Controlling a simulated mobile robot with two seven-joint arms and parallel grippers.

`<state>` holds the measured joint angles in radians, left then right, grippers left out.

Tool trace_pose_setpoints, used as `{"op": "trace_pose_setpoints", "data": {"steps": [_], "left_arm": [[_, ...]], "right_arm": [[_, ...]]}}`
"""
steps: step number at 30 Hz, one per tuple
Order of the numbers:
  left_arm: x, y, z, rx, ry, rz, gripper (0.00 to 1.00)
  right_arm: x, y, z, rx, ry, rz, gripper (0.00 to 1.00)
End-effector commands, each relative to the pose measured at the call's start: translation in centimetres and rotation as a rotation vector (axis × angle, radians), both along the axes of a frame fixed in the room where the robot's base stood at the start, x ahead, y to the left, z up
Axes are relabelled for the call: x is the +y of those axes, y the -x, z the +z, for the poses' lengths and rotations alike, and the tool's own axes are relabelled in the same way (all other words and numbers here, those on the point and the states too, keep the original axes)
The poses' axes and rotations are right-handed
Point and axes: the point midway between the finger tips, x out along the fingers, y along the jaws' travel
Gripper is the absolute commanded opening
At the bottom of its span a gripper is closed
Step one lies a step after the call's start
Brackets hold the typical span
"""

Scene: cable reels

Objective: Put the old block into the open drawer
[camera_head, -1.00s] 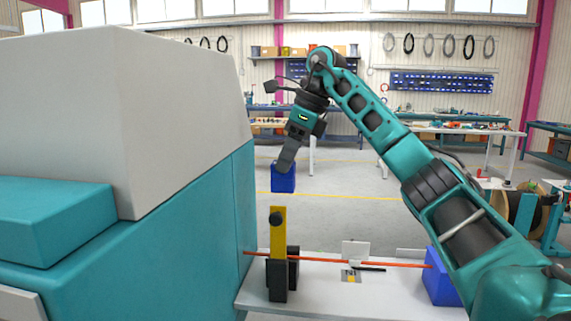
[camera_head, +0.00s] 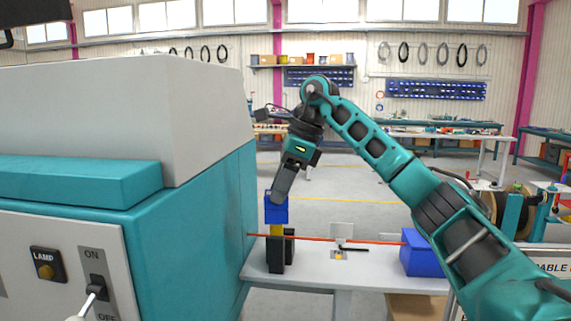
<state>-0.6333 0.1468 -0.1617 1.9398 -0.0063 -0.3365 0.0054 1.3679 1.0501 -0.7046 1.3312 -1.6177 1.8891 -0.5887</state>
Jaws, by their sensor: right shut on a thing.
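My right gripper (camera_head: 281,193) is shut on a blue block (camera_head: 276,211) and holds it upright near the right side of the teal machine. The fingers cover the block's upper part. In the picture the block overlaps the top of a yellow plate (camera_head: 277,231) on a black holder; I cannot tell whether they touch. A second, larger blue block (camera_head: 415,254) stands at the right of the white bench, partly behind my right arm. I cannot tell which block is the old one. No open drawer shows. My left gripper is not in view.
The large teal and white machine (camera_head: 190,215) fills the left side, with a LAMP button (camera_head: 46,265) and an ON/OFF switch (camera_head: 97,286). An orange-red cable (camera_head: 320,240) runs above the white bench (camera_head: 320,272). A cardboard box (camera_head: 415,307) is below it.

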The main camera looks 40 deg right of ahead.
Motion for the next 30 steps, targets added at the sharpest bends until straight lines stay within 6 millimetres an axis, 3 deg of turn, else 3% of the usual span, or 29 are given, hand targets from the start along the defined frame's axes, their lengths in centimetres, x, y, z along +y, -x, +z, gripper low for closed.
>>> {"op": "trace_pose_setpoints", "data": {"steps": [5,12,18,27,30], "left_arm": [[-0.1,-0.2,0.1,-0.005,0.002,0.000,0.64],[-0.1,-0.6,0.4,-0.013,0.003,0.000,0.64],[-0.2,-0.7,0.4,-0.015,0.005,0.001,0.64],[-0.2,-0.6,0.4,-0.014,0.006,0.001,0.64],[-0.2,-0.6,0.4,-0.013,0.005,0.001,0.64]], "right_arm": [[3.8,2.2,-5.8,0.012,0.001,0.233,0.09],[12.1,6.5,-17.3,0.011,-0.010,0.740,0.09],[17.4,9.1,-24.7,0.005,-0.008,1.071,0.09],[22.3,11.6,-31.8,0.004,-0.005,1.383,0.09],[22.6,11.7,-32.1,-0.001,-0.003,1.406,0.09]]}}
